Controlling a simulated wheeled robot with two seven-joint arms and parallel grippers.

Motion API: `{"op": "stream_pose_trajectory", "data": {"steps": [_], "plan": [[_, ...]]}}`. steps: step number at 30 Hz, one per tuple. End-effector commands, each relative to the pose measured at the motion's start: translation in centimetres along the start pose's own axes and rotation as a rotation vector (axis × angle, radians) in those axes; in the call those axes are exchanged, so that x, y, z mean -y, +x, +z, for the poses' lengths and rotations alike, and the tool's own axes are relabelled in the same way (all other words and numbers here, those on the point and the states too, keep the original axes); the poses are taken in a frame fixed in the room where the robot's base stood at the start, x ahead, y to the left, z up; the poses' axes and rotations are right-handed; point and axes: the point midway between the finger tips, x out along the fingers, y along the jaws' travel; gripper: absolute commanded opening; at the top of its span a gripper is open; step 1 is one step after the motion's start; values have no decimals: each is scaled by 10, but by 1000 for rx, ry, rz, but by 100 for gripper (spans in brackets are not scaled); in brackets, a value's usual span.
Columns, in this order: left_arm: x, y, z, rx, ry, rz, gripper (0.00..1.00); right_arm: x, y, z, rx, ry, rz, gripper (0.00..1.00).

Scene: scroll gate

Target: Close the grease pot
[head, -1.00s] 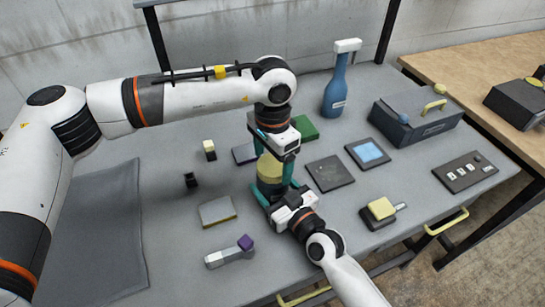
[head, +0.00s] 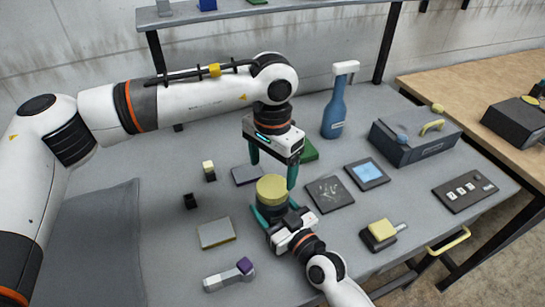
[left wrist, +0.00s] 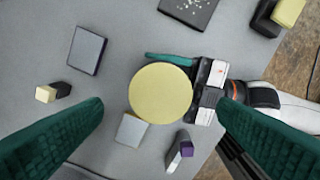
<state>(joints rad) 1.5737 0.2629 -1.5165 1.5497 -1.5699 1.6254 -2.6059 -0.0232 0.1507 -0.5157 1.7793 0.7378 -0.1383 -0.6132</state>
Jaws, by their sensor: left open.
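The grease pot (head: 270,210) is a dark round pot standing upright on the grey table. Its yellow lid (head: 272,189) sits on top of it; I cannot tell how tightly. From above, the lid (left wrist: 160,93) is a round yellow disc that hides the pot in the left wrist view. My left gripper (head: 273,168) is open and empty, pointing down just above the lid, with its fingers (left wrist: 160,105) apart on either side. My right gripper (head: 279,210) comes from the front right, its teal fingers closed around the pot's sides.
A blue bottle (head: 335,108) and a grey toolbox (head: 415,140) stand at the back right. Flat dark plates (head: 330,194), a yellow-topped block (head: 380,232), a grey block (head: 216,233) and small blocks lie around the pot. The left table is mostly clear.

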Motion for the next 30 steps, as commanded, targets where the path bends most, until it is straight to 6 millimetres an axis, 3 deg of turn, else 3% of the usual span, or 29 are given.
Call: {"op": "stream_pose_trajectory", "data": {"steps": [30], "plan": [[0,-18,0,0,-2054,0,82,0,0,-1,-2,0,1,3]]}}
